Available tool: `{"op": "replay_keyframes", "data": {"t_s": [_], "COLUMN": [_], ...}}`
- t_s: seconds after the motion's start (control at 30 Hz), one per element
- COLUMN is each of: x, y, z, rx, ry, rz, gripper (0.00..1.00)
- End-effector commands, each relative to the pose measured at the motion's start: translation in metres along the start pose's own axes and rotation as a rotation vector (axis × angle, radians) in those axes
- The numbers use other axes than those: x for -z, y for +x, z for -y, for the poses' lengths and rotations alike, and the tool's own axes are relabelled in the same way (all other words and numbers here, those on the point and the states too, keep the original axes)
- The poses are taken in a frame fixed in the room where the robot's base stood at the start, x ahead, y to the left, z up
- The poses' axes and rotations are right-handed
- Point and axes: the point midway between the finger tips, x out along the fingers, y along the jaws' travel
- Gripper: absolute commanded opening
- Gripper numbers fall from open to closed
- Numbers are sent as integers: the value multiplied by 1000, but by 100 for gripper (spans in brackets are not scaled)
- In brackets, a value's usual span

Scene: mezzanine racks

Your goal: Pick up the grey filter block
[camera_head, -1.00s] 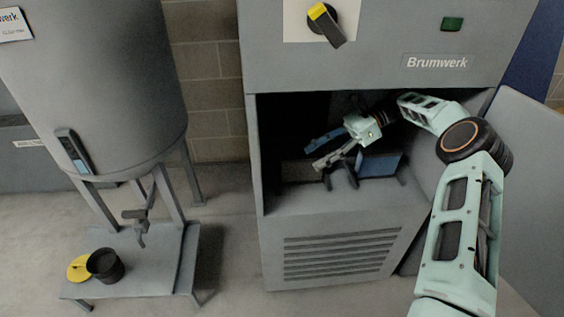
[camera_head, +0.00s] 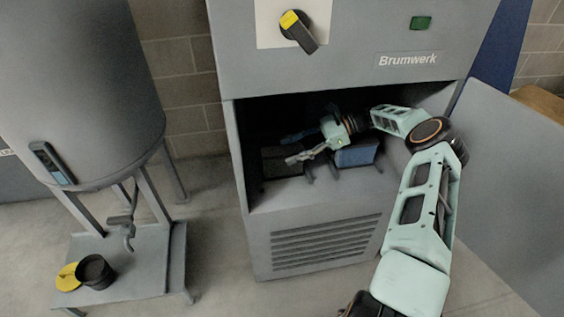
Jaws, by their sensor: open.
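A dark block, which looks like the grey filter block (camera_head: 283,163), sits in shadow at the left inside the open cabinet bay. A blue block (camera_head: 358,154) sits to its right, partly behind my gripper. My gripper (camera_head: 288,149) reaches into the bay from the right, its open fingers pointing left. In the picture the fingers overlap the grey block's upper part, and no object shows held between them. Whether they touch the block or stand in front of it, I cannot tell.
The grey Brumwerk cabinet (camera_head: 330,75) surrounds the bay, with side walls close to my arm. Its door (camera_head: 510,180) stands open on the right. At left, a tank (camera_head: 80,90) stands over a low stand (camera_head: 140,275) holding a black cup (camera_head: 96,271) and a yellow disc (camera_head: 67,277).

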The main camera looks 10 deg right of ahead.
Motion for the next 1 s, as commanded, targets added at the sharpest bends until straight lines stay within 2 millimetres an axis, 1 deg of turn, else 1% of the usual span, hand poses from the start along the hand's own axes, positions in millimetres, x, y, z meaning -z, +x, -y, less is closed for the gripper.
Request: {"op": "replay_keyframes", "data": {"t_s": [0.13, 0.3, 0.4, 0.5, 0.7, 1.0], "x": [-3, -7, -7, -7, -7, -8], "y": [13, 39, 50, 54, 55, 54], "z": [0, -1, 0, 0, 0, 0], "rx": [-2, -4, -2, -1, -1, -1], "ry": [0, -1, 0, 1, 0, 0], "rz": [1, 2, 2, 0, 0, 0], "gripper": [55, 55, 55, 55, 55, 22]}}
